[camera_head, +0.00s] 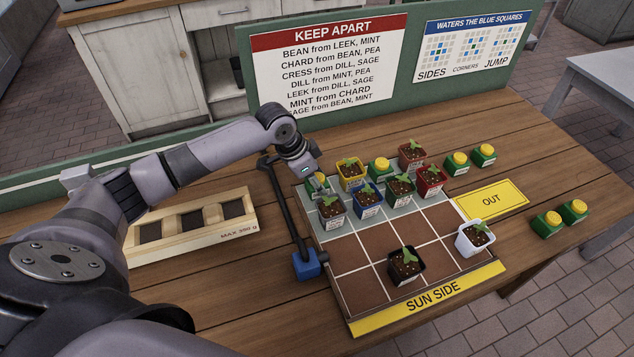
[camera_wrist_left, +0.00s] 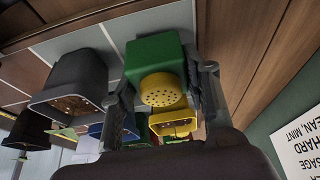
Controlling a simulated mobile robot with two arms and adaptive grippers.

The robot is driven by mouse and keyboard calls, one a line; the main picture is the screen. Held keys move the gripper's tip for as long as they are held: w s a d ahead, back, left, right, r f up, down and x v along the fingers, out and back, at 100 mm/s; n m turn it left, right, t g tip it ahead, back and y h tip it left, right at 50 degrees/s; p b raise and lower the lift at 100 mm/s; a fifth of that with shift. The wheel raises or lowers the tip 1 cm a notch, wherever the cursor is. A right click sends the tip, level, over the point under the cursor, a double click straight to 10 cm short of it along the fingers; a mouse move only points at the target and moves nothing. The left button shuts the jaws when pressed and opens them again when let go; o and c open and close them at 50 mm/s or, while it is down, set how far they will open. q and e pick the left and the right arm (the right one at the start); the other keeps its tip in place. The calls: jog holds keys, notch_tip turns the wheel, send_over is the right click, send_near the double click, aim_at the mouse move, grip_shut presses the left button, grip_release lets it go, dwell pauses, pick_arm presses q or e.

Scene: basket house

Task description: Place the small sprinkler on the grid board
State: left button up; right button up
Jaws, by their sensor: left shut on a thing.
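My left gripper (camera_head: 314,181) is shut on a small sprinkler, a green block with a yellow perforated head (camera_wrist_left: 161,89). In the left wrist view the block sits between the two fingers. In the head view the held sprinkler (camera_head: 318,186) is at the far left corner cell of the grid board (camera_head: 352,256), largely covered by the gripper. I cannot tell whether it touches the board. Another sprinkler (camera_head: 380,169) stands on the board's back row. Several more stand off the board, two behind the OUT card and two at the right. My right gripper is not in view.
Potted seedlings crowd the board near the held sprinkler: a grey pot (camera_head: 332,212), a blue pot (camera_head: 367,203) and a yellow pot (camera_head: 351,177). A black bar with a blue block (camera_head: 306,264) lies along the board's left edge. A wooden tray (camera_head: 191,232) stands left.

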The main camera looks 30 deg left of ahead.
pick_arm(q)
jog(key=shift+f, duration=0.55)
jog(key=shift+f, duration=0.1)
jog(key=o, duration=1.3)
jog(key=shift+c, duration=0.2)
jog(key=v, duration=1.2)
jog(key=shift+b, duration=0.35)
jog(key=shift+s, duration=0.1)
